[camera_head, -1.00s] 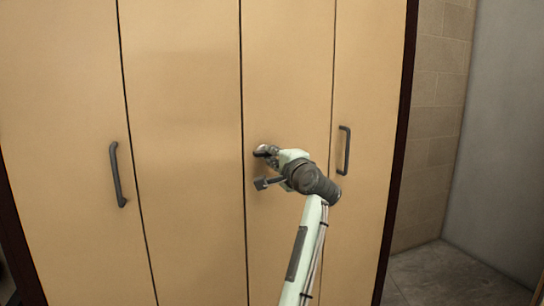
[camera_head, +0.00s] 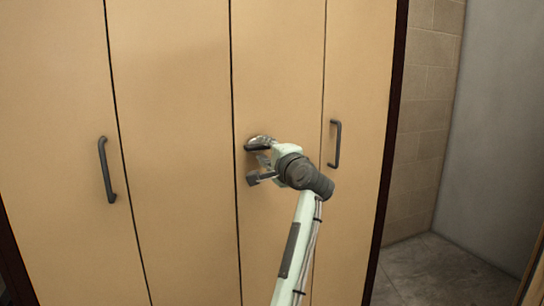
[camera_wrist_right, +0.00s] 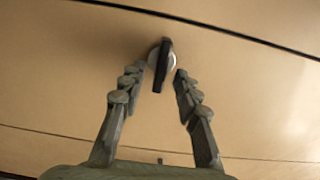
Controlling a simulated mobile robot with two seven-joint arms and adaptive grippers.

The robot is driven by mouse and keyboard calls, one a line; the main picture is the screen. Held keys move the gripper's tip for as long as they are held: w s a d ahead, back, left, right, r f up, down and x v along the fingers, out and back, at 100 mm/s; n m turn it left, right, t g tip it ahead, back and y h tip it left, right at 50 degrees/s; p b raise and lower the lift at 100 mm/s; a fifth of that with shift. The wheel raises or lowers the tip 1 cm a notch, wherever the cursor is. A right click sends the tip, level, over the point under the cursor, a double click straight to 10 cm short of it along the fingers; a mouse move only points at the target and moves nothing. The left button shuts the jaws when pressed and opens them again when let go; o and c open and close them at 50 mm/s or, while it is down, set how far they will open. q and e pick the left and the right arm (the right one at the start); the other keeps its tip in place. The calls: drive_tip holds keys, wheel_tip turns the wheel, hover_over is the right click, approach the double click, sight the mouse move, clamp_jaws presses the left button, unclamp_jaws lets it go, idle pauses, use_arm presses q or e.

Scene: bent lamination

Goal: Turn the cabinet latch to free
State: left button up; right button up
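The cabinet latch (camera_head: 258,142) is a dark bar on a round silver base, on the third door panel just right of a seam. In the right wrist view the latch (camera_wrist_right: 162,64) lies centrally, its bar running roughly along the gripper's pointing direction. My right gripper (camera_head: 258,165) is at the latch in the head view. In the wrist view the right gripper (camera_wrist_right: 160,72) is open, one finger on each side of the bar's near end, with visible gaps and no clear contact. My left gripper is not in view.
Tan cabinet doors (camera_head: 175,120) fill most of the head view, closed. Dark bar handles stand on the left panel (camera_head: 107,170) and the right panel (camera_head: 335,145). A tiled wall (camera_head: 425,120) and grey floor (camera_head: 430,265) lie to the right.

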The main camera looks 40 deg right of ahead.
drive_tip(key=v, duration=1.1)
drive_tip(key=shift+a, duration=0.1)
